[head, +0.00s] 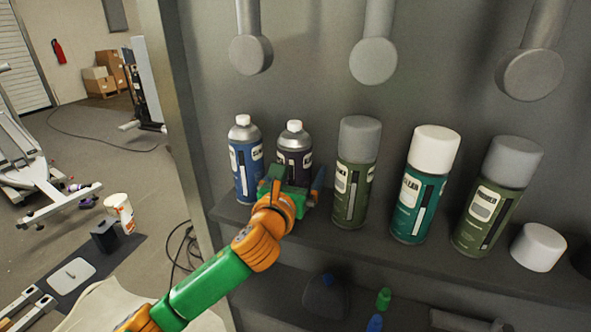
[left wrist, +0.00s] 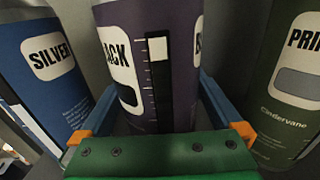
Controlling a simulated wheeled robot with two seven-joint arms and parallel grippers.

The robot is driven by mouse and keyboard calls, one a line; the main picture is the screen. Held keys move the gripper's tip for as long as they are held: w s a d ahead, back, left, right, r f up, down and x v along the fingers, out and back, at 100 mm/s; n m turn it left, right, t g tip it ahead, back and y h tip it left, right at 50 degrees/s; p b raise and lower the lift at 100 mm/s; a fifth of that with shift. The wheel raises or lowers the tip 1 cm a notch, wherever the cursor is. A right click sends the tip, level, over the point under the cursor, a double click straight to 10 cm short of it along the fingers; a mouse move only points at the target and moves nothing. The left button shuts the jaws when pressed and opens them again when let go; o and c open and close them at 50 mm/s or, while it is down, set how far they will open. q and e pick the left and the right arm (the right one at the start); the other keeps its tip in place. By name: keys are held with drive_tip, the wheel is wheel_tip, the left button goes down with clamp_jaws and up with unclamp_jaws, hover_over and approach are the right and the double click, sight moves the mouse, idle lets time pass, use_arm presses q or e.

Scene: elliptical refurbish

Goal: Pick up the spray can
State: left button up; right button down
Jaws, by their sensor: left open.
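A dark purple spray can (head: 294,152) with a silver top and white nozzle stands upright on the shelf. My left gripper (head: 293,183) is in front of its lower part, with the fingers open on either side of the can. In the left wrist view the purple can (left wrist: 150,60) fills the middle, between the fingers of my left gripper (left wrist: 160,115). A blue can (head: 245,165) stands just left of it, labelled SILVER in the left wrist view (left wrist: 50,75). My gripper hides the purple can's base. My right gripper is not in view.
A green can with grey cap (head: 357,180) stands close on the right. A teal can with white cap (head: 424,190), another green can (head: 497,200) and a loose white cap (head: 538,248) follow along the shelf (head: 330,240). Grey rods (head: 375,60) hang above.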

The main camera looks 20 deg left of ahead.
use_arm(q)
drive_tip(key=shift+s+r, duration=0.1)
drive_tip(key=shift+s, duration=0.05)
drive_tip(key=c, duration=1.4)
